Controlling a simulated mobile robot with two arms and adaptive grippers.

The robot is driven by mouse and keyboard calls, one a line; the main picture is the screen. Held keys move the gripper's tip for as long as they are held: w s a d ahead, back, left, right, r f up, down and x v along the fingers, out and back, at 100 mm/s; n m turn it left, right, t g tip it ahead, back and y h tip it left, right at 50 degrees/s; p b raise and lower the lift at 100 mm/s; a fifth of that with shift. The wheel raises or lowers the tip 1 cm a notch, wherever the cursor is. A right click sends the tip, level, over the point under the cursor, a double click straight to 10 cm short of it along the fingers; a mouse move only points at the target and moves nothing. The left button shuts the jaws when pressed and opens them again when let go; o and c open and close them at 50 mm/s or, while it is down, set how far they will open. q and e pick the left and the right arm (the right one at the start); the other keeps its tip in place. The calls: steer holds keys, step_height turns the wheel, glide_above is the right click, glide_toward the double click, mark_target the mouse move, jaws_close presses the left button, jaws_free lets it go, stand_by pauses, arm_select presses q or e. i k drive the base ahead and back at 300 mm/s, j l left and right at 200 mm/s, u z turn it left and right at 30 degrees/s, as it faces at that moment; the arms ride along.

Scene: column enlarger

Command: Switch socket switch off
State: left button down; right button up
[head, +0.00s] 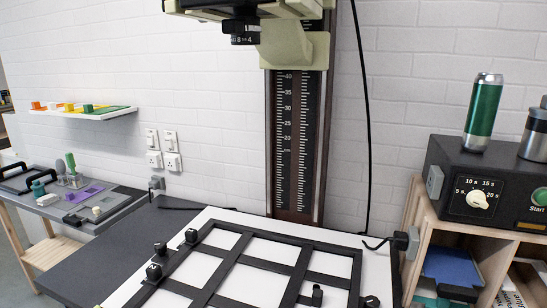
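Two white wall switches, a left one (152,139) and a right one (170,141), are mounted side by side on the white brick wall, left of the enlarger column. Below them are two white sockets, a left one (153,160) and a right one (173,162). No plug shows in either socket. The rockers are too small to tell on from off. A dark grey plug-like block (156,184) sits lower, near the table's back edge, close to a black cable. Neither of my grippers is in view.
The enlarger column (297,150) rises behind a white baseboard with a black frame easel (235,243). A timer box (480,180) stands on a wooden shelf at right, with a green can (484,112) on top. A wall shelf (85,112) is at left. The dark table (120,245) is clear at left.

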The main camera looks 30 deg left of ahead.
mark_target(149, 138)
steer(key=j+z, duration=0.1)
steer(key=j, duration=0.3)
steer(key=k+j, duration=0.15)
steer(key=j, duration=0.3)
steer(key=k+j+z, duration=0.15)
steer(key=j, duration=0.65)
steer(key=k+j+z, duration=0.15)
steer(key=j, duration=0.25)
steer(key=k+j+z, duration=0.1)
steer(key=j, duration=0.3)
steer(key=k+j, duration=0.15)
steer(key=j, duration=0.25)
steer(key=k+j+z, duration=0.15)
steer(key=j, duration=0.2)
steer(key=k+j, duration=0.15)
steer(key=j, duration=0.2)
steer(key=k+j, duration=0.15)
steer(key=j, duration=0.2)
steer(key=k+j, duration=0.1)
steer(key=j, duration=0.3)
